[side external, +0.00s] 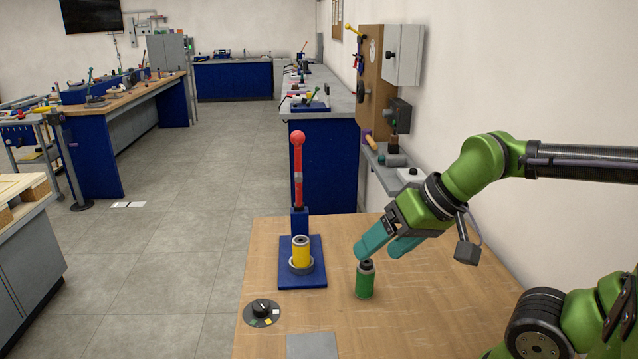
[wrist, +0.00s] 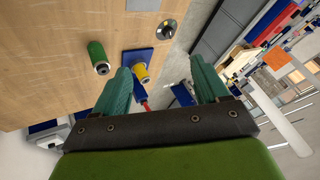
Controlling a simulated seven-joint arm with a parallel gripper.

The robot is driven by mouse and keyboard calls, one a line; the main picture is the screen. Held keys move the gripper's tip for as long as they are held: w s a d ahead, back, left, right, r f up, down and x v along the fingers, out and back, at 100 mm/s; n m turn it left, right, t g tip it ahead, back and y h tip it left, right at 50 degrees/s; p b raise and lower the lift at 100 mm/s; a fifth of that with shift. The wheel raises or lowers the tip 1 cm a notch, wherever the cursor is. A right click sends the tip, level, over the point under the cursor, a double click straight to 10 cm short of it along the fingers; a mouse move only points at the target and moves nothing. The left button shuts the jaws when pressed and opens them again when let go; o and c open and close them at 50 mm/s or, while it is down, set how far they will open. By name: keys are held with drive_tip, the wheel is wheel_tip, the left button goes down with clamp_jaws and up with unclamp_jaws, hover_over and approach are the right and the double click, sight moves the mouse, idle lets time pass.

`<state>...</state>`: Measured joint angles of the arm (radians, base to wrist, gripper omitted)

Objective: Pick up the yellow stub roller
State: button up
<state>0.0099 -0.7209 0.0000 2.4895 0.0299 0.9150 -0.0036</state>
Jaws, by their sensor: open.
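The yellow stub roller (side external: 301,252) stands upright in a grey ring on a blue base plate (side external: 318,275), in front of a red lever with a ball top. In the wrist view the yellow roller (wrist: 140,72) shows between the two finger lines, beyond the tips. My gripper (side external: 376,249) has teal fingers and is open and empty. In the side view it is to the right of the yellow roller, above and just behind a green roller (side external: 364,282). In the wrist view its fingers (wrist: 160,76) are spread apart.
The green roller stands on the wooden table right of the blue base. A round dial (side external: 262,312) and a grey square plate (side external: 312,346) lie nearer the front. The red lever (side external: 298,170) rises behind the yellow roller.

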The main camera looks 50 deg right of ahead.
drive_tip(key=w+a+f+m+g+y, duration=0.3)
drive_tip(key=w+m, duration=0.1)
drive_tip(key=m+t+y, duration=0.5)
drive_tip(key=m+t, duration=0.6)
drive_tip(key=m, duration=1)
hover_over(294, 250)
drive_tip(key=w+d+v, duration=0.1)
drive_tip(key=v, duration=0.4)
wheel_tip(294, 250, down, 11)
drive_tip(key=shift+a+f, duration=0.1)
drive_tip(key=shift+a, duration=0.05)
drive_tip(key=shift+h, duration=0.3)
wheel_tip(294, 250, down, 7)
drive_tip(key=shift+r, duration=0.1)
drive_tip(key=shift+x, duration=2.5)
drive_tip(key=shift+r, duration=0.1)
clamp_jaws()
